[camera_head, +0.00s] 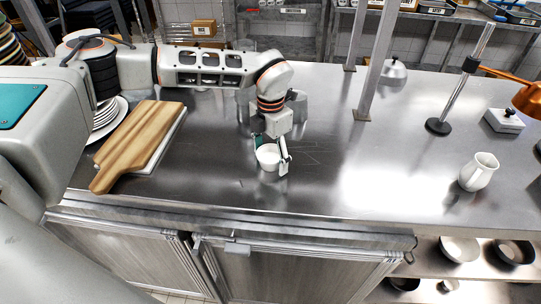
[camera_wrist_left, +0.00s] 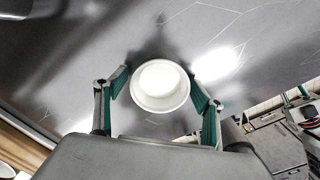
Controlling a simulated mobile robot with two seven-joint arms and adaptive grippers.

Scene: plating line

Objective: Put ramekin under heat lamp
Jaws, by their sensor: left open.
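A small white ramekin (camera_head: 268,157) stands on the steel counter near its front edge. My left gripper (camera_head: 271,150) is around it, one finger on each side. In the left wrist view the ramekin (camera_wrist_left: 160,86) sits between the open green-padded fingers (camera_wrist_left: 160,88), and gaps show on both sides. The heat lamp has a copper shade (camera_head: 530,100) at the right edge of the head view, on a pole with a round black base (camera_head: 438,126). My right gripper is not in view.
A wooden board (camera_head: 138,140) and a stack of white plates (camera_head: 108,115) are at the left. A white jug (camera_head: 478,172) and a lidded white dish (camera_head: 503,120) stand at the right. A metal post (camera_head: 378,60) rises behind. The counter between ramekin and jug is clear.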

